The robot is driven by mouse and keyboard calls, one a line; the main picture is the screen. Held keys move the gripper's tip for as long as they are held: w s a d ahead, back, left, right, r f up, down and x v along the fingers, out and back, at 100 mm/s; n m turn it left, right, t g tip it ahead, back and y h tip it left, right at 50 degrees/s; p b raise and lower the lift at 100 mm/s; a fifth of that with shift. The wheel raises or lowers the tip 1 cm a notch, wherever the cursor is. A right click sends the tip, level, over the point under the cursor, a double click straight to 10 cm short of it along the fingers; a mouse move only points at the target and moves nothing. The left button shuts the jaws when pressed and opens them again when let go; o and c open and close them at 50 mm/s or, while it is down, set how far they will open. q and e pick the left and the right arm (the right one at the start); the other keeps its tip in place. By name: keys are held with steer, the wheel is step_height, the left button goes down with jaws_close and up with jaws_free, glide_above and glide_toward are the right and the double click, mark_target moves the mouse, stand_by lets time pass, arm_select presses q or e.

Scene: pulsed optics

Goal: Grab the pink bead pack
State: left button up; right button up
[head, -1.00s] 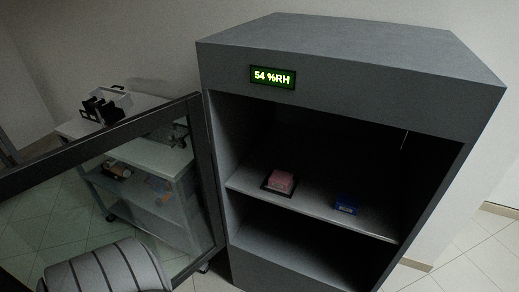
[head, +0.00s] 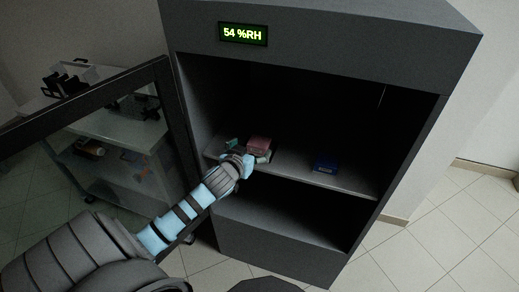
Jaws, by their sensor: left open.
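The pink bead pack (head: 259,143) sits on the upper shelf of the grey cabinet, left of centre. My left arm reaches in from the lower left through the open front. My left gripper (head: 248,150) is open at the near left side of the pack. One finger shows left of the pack and another part shows just below its front. The gripper hides the pack's lower part, so I cannot tell whether the fingers touch it. My right gripper is not in view.
A blue pack (head: 325,163) sits on the same shelf (head: 290,172) to the right. The cabinet's glass door (head: 100,130) stands open at the left, close to my arm. A white cart (head: 120,130) shows behind the glass. A green humidity display (head: 243,34) reads 54 %RH.

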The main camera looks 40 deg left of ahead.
mark_target(259, 142)
arm_select(q)
steer(key=b+x, duration=0.1)
steer(key=x, duration=0.4)
steer(key=shift+w, duration=0.45)
steer(key=shift+r, duration=0.15)
steer(key=c, duration=1.3)
